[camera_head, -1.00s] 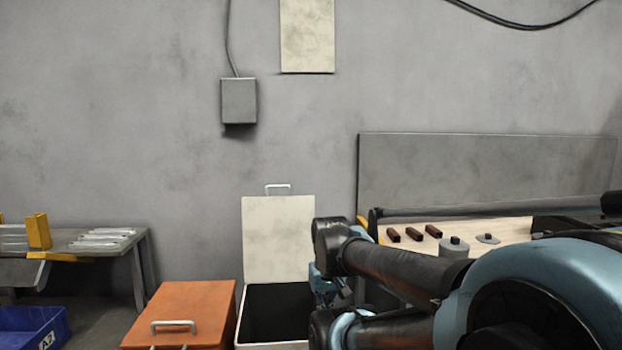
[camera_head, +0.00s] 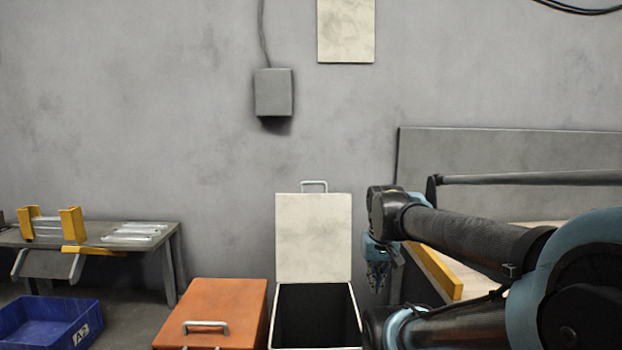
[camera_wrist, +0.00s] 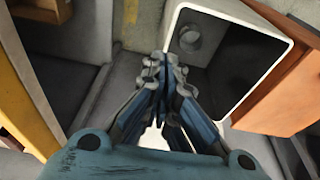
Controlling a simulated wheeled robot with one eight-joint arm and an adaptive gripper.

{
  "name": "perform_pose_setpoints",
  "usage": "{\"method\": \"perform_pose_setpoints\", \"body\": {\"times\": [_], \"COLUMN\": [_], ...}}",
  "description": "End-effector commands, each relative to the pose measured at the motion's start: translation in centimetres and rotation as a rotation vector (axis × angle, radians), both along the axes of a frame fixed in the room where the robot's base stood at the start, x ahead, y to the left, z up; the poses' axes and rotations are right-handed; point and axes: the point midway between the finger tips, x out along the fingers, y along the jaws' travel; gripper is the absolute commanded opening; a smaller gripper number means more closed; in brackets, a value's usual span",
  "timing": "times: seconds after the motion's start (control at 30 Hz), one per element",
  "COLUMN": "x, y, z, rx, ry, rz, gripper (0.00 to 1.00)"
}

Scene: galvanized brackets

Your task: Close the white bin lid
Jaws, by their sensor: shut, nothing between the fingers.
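The white bin (camera_head: 357,313) stands on the floor with its white lid (camera_head: 313,238) raised upright at the back and a metal handle (camera_head: 314,185) on the lid's top edge. Its inside is dark and open. In the head view my gripper (camera_head: 376,283) is just right of the bin, pointing down. In the wrist view my gripper (camera_wrist: 165,62) is shut and empty, its tips beside the bin's white rim (camera_wrist: 172,25). Part of the bin's front is cut off by the bottom edge of the head view.
An orange bin (camera_head: 230,300) with a closed lid stands directly left of the white bin. A workbench with a yellow edge (camera_head: 434,270) is to the right, behind my arm. A grey table (camera_head: 100,240) and a blue crate (camera_head: 50,325) are at left.

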Motion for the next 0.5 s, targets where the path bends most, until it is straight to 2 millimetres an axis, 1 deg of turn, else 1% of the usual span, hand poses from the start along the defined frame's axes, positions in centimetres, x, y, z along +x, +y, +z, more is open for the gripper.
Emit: {"method": "perform_pose_setpoints", "body": {"times": [0.03,0.1,0.17,0.2,0.37,0.5], "x": [1.6,3.8,5.7,7.0,12.3,17.1], "y": [0.2,0.6,1.0,1.3,2.7,4.2], "z": [1.9,4.5,6.5,7.8,12.9,16.8], "rx": [0.000,-0.001,-0.003,-0.004,-0.004,-0.003], "ry": [-0.005,-0.012,-0.017,-0.022,-0.039,-0.054], "rz": [0.001,0.001,0.000,-0.001,-0.002,-0.003], "gripper": [0.00,0.00,0.00,0.00,0.00,0.00]}}
